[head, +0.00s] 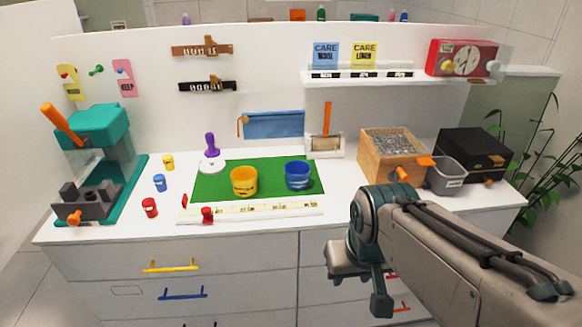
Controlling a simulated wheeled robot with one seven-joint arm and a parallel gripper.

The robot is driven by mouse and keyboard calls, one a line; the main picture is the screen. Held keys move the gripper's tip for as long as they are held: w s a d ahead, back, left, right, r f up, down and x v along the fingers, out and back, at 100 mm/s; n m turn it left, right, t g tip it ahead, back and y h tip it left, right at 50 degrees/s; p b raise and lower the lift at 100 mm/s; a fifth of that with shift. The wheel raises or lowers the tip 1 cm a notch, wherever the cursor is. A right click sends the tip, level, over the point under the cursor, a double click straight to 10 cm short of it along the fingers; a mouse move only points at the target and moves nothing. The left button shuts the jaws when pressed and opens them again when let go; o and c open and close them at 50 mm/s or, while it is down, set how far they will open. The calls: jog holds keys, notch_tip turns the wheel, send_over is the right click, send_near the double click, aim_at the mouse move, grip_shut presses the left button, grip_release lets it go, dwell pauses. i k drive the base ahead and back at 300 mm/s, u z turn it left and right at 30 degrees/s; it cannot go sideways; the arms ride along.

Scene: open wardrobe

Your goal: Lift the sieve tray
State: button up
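The likeliest sieve tray is the square wooden box (372,168) at the right of the white counter, filled with grey granular material. An orange handle (402,174) sticks out at its front. I cannot tell whether the tray is a separate piece inside the box. My gripper (362,283) hangs in front of the counter, below and a little left of the box, and is apart from it. Its fingers are seen at an angle, so their opening is unclear, and no held object shows.
A grey bin (446,178) and a black box (474,154) stand right of the wooden box. A green mat (213,184) with a yellow cup (244,181) and blue cup (299,176) lies left. A shelf (400,75) is above. Counter between mat and box is clear.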

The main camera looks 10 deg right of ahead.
aim_at(383, 139)
jog(key=k, duration=0.5)
jog(key=z, duration=1.3)
jog(key=i, duration=0.85)
jog(key=u, duration=1.25)
